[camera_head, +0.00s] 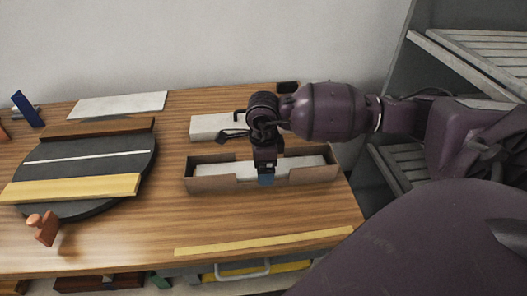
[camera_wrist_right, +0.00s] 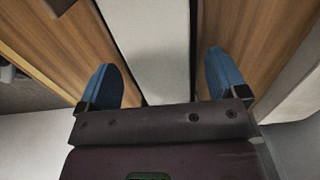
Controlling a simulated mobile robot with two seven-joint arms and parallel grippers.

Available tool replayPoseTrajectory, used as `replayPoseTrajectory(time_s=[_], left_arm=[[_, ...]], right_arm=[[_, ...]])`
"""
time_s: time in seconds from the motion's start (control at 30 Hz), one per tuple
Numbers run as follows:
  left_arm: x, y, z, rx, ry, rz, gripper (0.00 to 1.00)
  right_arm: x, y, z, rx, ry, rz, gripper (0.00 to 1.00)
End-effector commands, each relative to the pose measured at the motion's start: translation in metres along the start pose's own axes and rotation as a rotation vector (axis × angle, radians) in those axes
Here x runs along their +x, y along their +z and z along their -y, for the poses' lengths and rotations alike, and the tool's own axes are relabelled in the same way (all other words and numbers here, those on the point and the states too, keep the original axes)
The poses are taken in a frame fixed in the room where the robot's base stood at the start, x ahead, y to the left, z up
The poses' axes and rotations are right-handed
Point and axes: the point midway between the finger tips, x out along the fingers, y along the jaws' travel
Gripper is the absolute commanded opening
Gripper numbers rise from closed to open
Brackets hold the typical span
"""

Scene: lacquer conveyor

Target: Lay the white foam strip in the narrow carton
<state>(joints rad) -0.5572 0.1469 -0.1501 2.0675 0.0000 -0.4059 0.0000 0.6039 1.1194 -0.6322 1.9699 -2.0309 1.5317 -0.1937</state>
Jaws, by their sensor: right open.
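The narrow carton (camera_head: 315,176) is a long open brown box on the right part of the table. A long white strip (camera_head: 215,169), which looks like the foam strip, lies lengthwise inside it, below the front wall's notch. My right gripper (camera_head: 266,180) points down over the middle of the carton and hides part of the strip. In the right wrist view its two blue fingers (camera_wrist_right: 160,82) are spread apart, with the white strip (camera_wrist_right: 150,45) showing between them, apart from both fingers. My left gripper is not in view.
A white block (camera_head: 209,128) lies just behind the carton. A dark round board (camera_head: 75,172) at left carries a yellow bar (camera_head: 70,188) and a brown bar (camera_head: 97,128). An orange piece (camera_head: 44,228) stands at front left. A yellow strip (camera_head: 265,241) lines the front edge.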

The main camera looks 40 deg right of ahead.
Motion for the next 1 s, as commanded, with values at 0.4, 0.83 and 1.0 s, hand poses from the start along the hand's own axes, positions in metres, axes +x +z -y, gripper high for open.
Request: replayPoseTrajectory(time_s=[0.4, 0.83, 1.0], left_arm=[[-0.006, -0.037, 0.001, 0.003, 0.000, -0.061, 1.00], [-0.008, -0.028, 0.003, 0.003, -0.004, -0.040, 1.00], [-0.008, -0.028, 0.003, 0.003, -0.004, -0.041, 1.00]], right_arm=[[-0.046, 0.000, 0.001, -0.001, -0.008, 0.003, 0.91], [-0.104, 0.000, 0.000, 0.000, -0.002, 0.001, 0.91], [-0.108, 0.000, 0.000, 0.000, 0.000, -0.001, 0.91]])
